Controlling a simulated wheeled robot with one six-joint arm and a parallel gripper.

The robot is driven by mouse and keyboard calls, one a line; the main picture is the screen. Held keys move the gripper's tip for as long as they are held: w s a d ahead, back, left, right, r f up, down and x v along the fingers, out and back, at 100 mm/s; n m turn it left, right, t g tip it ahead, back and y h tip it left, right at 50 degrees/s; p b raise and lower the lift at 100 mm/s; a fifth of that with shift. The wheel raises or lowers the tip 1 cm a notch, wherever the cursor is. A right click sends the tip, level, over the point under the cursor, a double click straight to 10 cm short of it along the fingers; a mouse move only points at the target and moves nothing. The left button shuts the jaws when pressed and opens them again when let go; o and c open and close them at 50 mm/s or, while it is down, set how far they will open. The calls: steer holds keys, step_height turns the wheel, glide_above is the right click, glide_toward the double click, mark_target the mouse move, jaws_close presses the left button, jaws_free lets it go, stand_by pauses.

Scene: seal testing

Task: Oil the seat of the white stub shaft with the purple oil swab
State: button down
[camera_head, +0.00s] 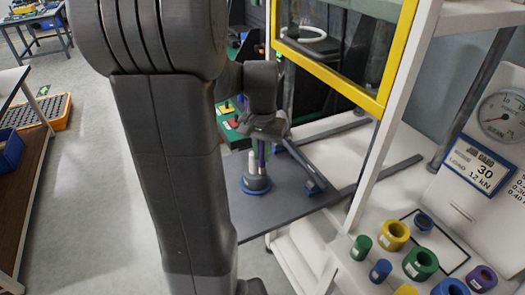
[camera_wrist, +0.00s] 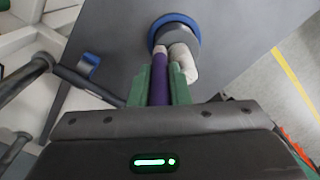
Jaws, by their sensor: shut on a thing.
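My gripper (camera_head: 259,150) points down over a round grey base with a blue rim (camera_head: 257,190). It is shut on the purple oil swab (camera_wrist: 159,78), whose purple handle shows between the green fingers in the wrist view. The white stub shaft (camera_head: 251,163) stands upright on the base, close beside the swab. In the wrist view the shaft (camera_wrist: 186,66) is just right of the swab and partly hidden by a finger. I cannot tell whether the swab touches the shaft, and its far end is hard to make out.
The base stands on a dark grey plate (camera_head: 285,207). A blue-ended bar (camera_head: 313,186) lies to its right. A yellow-framed guard (camera_head: 345,80) and a white post rise on the right. Several coloured rings (camera_head: 420,263) and a dial gauge (camera_head: 505,117) are farther right.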

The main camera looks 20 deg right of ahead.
steer(key=shift+w+d, duration=0.3)
steer(key=shift+d, duration=0.15)
steer(key=shift+w+d+p, duration=0.2)
steer(key=shift+w+p, duration=0.15)
steer(key=shift+w, duration=0.15)
steer(key=shift+r, duration=0.1)
steer(key=shift+w+d+p, duration=0.15)
steer(key=shift+w+p, duration=0.2)
steer(key=shift+w, duration=0.2)
steer(key=shift+w+a, duration=0.2)
steer(key=shift+w, duration=0.25)
steer(key=shift+w+a, duration=0.35)
steer(key=shift+w, duration=0.15)
steer(key=shift+w+a+p, duration=0.15)
steer(key=shift+a+p, duration=0.15)
steer(key=shift+a, duration=0.15)
stand_by(0.4)
